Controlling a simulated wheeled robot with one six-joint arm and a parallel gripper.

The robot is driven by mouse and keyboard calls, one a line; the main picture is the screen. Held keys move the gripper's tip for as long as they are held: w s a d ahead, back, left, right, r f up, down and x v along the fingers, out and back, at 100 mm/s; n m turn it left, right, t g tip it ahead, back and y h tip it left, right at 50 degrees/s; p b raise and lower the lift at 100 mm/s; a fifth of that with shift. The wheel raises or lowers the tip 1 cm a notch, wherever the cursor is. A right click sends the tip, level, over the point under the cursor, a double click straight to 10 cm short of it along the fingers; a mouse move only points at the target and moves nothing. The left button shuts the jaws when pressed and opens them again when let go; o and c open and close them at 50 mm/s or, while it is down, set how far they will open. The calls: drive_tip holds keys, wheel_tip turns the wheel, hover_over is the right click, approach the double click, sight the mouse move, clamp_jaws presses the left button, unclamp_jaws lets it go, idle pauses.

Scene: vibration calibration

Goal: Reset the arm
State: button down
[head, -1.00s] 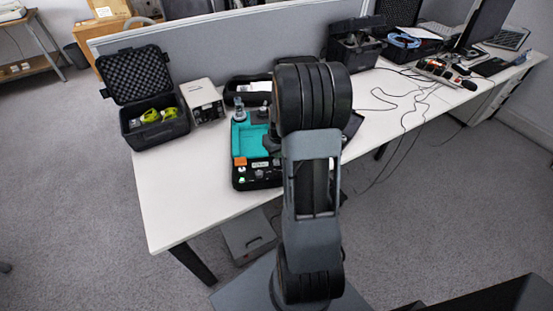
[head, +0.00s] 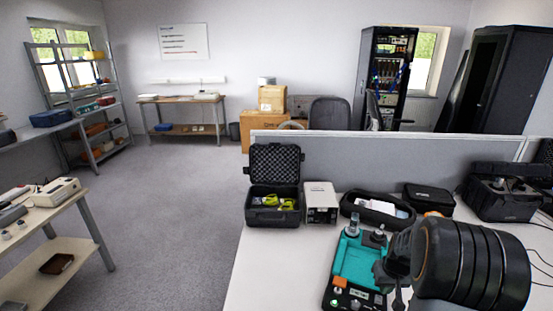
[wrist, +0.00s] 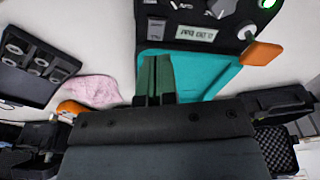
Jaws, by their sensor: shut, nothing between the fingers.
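My arm shows at the lower right of the head view, with a thick black ribbed joint nearest the camera. My gripper (wrist: 155,72) shows in the wrist view as two fingers side by side, shut and empty. They point over the teal panel (wrist: 212,72) of a black device; whether they touch it I cannot tell. The device also shows in the head view, where its teal panel (head: 357,262) is partly hidden behind my arm. The device has an orange part (wrist: 261,53), a small display (wrist: 195,33) and a green-lit button (wrist: 267,3).
On the white desk (head: 270,270) stand an open black case (head: 275,215) with yellow-green items, a beige box (head: 320,203) and an open black pouch (head: 378,211). A grey partition (head: 350,160) runs behind them. The desk's front left is clear.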

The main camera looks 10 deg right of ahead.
drive_tip(key=shift+s+a+f+m+g+y, duration=0.15)
drive_tip(key=shift+s+a+m+g, duration=0.15)
drive_tip(key=shift+s, duration=0.3)
drive_tip(key=shift+s+a+f+m+g+y, duration=0.1)
drive_tip(key=shift+s+a+f+m+y, duration=0.1)
drive_tip(key=shift+s+a, duration=0.3)
drive_tip(key=s+a+r+n+t, duration=0.1)
drive_tip(key=s+a+r, duration=0.3)
drive_tip(key=a+r, duration=0.4)
drive_tip(key=s+a+r+n+t, duration=0.2)
drive_tip(key=s+a+r, duration=0.3)
drive_tip(key=a, duration=0.6)
drive_tip(key=v, duration=0.2)
drive_tip(key=shift+r, duration=0.45)
